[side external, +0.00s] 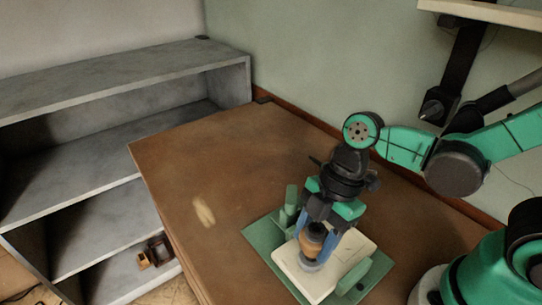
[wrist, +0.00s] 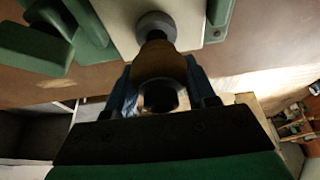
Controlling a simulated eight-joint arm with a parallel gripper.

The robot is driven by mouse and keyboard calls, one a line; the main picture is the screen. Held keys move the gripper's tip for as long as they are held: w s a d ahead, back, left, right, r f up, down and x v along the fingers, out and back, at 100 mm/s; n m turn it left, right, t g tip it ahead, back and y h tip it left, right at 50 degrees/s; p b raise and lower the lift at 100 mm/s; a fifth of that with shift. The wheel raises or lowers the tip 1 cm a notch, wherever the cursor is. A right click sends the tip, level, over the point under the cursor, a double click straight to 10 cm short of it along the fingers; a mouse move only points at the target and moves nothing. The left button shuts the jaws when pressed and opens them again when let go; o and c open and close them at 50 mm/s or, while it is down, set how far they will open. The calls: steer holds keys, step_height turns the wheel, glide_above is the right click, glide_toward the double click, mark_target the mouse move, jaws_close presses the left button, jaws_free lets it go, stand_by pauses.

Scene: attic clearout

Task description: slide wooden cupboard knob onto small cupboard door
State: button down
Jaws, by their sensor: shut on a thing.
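The wooden cupboard knob (side external: 312,238) is brown and rounded. My gripper (side external: 318,232) is shut on it, pointing down, with blue fingers on either side. In the wrist view the knob (wrist: 160,70) sits between the fingers, with a dark hole in its near end. The small cupboard door (side external: 295,272) is a cream panel lying flat in a green holder (side external: 263,243). A grey round boss (side external: 310,264) stands on the door right under the knob; it also shows in the wrist view (wrist: 156,25). The knob appears lined up with the boss; I cannot tell whether they touch.
The holder has upright green blocks at its left back (side external: 290,200) and right front (side external: 354,275), close to my gripper. The brown tabletop (side external: 200,150) is mostly clear on the left, with a pale worn mark. Grey shelves (side external: 120,85) stand beyond its left edge.

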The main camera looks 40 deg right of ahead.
mark_target(322, 226)
steer(key=shift+f, duration=0.95)
steer(key=shift+c, duration=1.1)
jaws_free()
steer(key=shift+v, duration=2.75)
steer(key=w+d+r+m+t+h, duration=0.4)
steer(key=d+m+t, duration=0.3)
steer(key=m, duration=1.1)
steer(key=shift+w+d, duration=0.7)
steer(key=shift+d, duration=0.1)
